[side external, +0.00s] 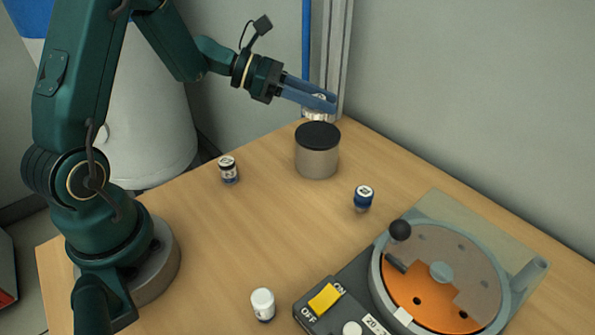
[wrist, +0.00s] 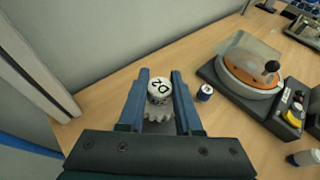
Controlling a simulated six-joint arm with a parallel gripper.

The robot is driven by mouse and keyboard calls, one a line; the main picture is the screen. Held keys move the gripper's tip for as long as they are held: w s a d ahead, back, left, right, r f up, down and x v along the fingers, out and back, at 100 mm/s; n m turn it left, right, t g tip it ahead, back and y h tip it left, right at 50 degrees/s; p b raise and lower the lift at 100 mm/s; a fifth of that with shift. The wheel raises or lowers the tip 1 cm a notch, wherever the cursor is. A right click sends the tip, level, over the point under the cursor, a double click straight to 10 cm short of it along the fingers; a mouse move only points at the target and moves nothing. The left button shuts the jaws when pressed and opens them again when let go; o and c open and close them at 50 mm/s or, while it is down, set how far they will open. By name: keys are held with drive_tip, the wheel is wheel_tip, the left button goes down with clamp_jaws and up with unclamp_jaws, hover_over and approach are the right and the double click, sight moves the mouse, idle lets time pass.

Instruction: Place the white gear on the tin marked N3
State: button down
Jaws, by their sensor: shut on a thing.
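My gripper (side external: 320,103) is shut on the white gear (side external: 318,116). In the wrist view the gear (wrist: 158,112) sits between the two blue fingers, with a round white top bearing dark characters and a toothed edge below. A grey tin with a black lid (side external: 318,136) stands upright on the table. The gear is held above the tin's far side, and a gap seems to show between them. No N3 mark is readable on the tin from here. In the wrist view the tin is mostly hidden behind the gripper.
A black-and-white vial (side external: 229,171), a blue vial (side external: 363,199) and a white-capped vial (side external: 263,304) stand on the table. A round machine with an orange disc (side external: 415,283) and yellow switch (side external: 325,299) fills the front right. A metal post (side external: 332,50) rises behind the gripper.

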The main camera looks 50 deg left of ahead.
sight(321, 133)
drive_tip(key=shift+d+f, duration=0.2)
drive_tip(key=shift+f, duration=0.05)
drive_tip(key=shift+w+f, duration=0.1)
drive_tip(key=shift+f, duration=1.8)
drive_tip(key=shift+f, duration=0.15)
drive_tip(key=c, duration=0.6)
unclamp_jaws()
